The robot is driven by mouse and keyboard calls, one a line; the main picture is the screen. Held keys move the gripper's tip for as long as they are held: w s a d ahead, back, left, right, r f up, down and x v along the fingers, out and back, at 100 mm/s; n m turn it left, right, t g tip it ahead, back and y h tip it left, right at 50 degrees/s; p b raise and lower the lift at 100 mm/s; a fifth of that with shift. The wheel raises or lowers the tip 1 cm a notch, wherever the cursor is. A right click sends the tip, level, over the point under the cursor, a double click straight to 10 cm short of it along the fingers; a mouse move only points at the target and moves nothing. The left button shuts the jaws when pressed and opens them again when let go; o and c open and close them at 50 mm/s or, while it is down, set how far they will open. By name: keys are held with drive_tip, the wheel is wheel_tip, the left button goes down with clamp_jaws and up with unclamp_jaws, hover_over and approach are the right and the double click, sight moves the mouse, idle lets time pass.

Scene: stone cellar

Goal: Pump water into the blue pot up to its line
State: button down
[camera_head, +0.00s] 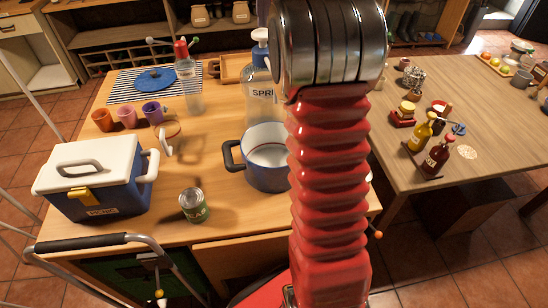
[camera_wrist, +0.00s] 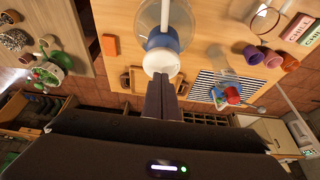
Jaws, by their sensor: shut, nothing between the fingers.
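The blue pot (camera_head: 262,176) stands on the wooden table in the head view, its right side hidden by my red arm. In the wrist view the white pump head (camera_wrist: 162,62) sits above a blue collar, just in front of my fingertips. My gripper (camera_wrist: 162,84) is shut and empty, very close to the pump head; I cannot tell whether they touch.
A blue cooler (camera_head: 100,190) and a can (camera_head: 193,205) stand left of the pot. Another table (camera_head: 455,95) with bottles stands at right, across a gap.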

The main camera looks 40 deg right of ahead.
sight(262, 31)
drive_tip(key=shift+f, duration=1.75)
idle(0.4)
drive_tip(key=shift+r, duration=1.7)
drive_tip(key=shift+f, duration=1.7)
drive_tip(key=shift+r, duration=1.7)
